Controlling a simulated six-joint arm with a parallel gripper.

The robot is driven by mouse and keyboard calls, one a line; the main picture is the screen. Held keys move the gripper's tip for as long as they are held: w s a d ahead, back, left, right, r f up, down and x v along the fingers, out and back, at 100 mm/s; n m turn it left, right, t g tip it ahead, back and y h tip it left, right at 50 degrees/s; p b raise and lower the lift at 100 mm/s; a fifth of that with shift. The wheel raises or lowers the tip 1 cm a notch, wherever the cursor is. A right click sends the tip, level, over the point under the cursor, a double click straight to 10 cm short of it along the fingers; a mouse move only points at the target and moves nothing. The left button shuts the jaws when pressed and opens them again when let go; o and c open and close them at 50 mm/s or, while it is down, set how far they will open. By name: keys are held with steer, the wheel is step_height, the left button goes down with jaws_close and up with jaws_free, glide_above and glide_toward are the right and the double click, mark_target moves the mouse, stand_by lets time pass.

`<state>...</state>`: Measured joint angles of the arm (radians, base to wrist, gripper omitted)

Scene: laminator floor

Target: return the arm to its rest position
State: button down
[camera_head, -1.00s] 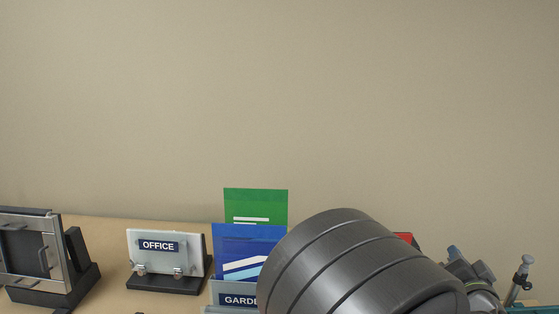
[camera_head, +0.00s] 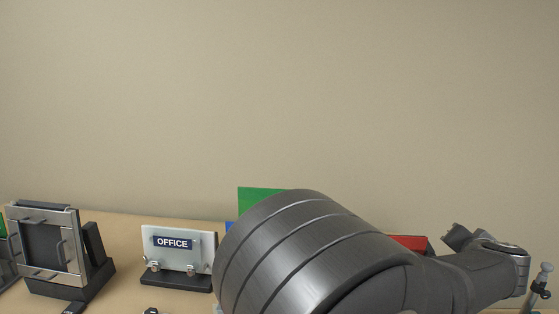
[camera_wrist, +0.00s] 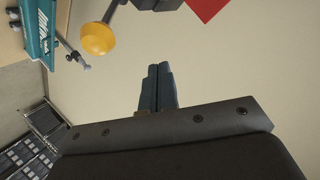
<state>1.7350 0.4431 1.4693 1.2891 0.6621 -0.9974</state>
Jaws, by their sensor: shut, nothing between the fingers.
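My gripper (camera_wrist: 157,88) shows in the wrist view with its two blue-grey fingers together, shut and empty. Plain pale surface lies behind the fingertips. In the head view my dark grey arm fills the lower middle and reaches right to the wrist; the fingers cannot be made out clearly there. The arm covers most of the blue and green cards; only the top of the green card (camera_head: 258,200) and a sliver of blue show.
An OFFICE sign holder (camera_head: 178,250) and a metal framed stand (camera_head: 45,245) stand on the tan table (camera_head: 120,228) at left. A red object (camera_head: 409,242) shows behind my arm. The wrist view shows a yellow knob (camera_wrist: 97,39) and a teal box (camera_wrist: 40,35).

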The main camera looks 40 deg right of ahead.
steer(key=shift+w+d+r+y, duration=0.1)
steer(key=shift+w+d+y, duration=0.05)
steer(key=shift+w+y, duration=0.15)
steer(key=shift+s, duration=0.1)
stand_by(0.5)
